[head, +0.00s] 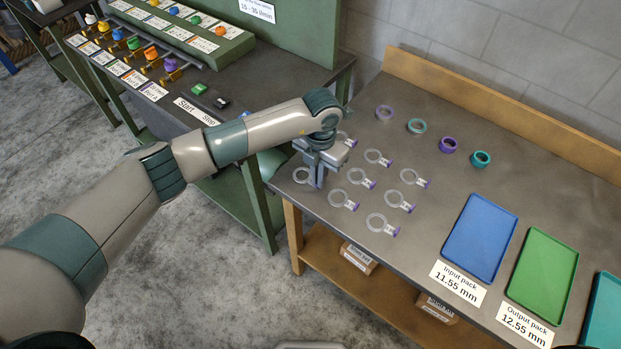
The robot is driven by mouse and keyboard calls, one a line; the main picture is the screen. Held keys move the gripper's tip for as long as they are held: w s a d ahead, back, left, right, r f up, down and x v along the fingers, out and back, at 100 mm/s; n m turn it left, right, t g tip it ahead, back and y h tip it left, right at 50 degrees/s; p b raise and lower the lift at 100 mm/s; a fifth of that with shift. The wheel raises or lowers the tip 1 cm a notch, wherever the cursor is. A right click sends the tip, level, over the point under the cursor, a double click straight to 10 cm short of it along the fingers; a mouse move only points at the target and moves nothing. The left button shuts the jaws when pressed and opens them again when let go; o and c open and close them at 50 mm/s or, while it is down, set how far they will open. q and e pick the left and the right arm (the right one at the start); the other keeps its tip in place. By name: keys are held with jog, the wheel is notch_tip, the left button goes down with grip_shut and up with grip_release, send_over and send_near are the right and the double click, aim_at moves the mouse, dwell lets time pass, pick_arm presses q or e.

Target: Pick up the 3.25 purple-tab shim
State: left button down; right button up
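Several flat grey ring shims with purple tabs lie in rows on the right-hand workbench. They include a front-left shim (302,175), one nearer the front edge (337,198), one in the middle (355,176) and one at the front (375,222). Their tab markings are too small to read, so I cannot tell which is the 3.25 one. My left gripper (316,182) points down at the tab end of the front-left shim and hides that tab. I cannot tell whether its fingers touch or grip it. My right gripper is not in view.
Purple and teal rings (448,145) stand at the back of the bench (430,265). A blue tray (480,239) and a green tray (543,274) lie to the right. A wooden back rail (500,108) borders the bench. A green workbench (262,102) stands at left.

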pick_arm(q)
jog(key=shift+r, duration=0.15)
jog(key=shift+w+r+b, duration=0.1)
jog(key=shift+r+b, duration=0.4)
jog(key=shift+b, duration=0.05)
notch_tip(320, 180, up, 2)
jog(key=shift+r+b, duration=0.15)
jog(key=shift+b, duration=0.6)
jog(key=d+r+b, duration=0.5)
jog(key=d+r, duration=0.2)
jog(key=d, duration=0.4)
jog(key=shift+w+d+r, duration=0.2)
jog(key=shift+d+r, duration=0.05)
jog(key=shift+d, duration=0.1)
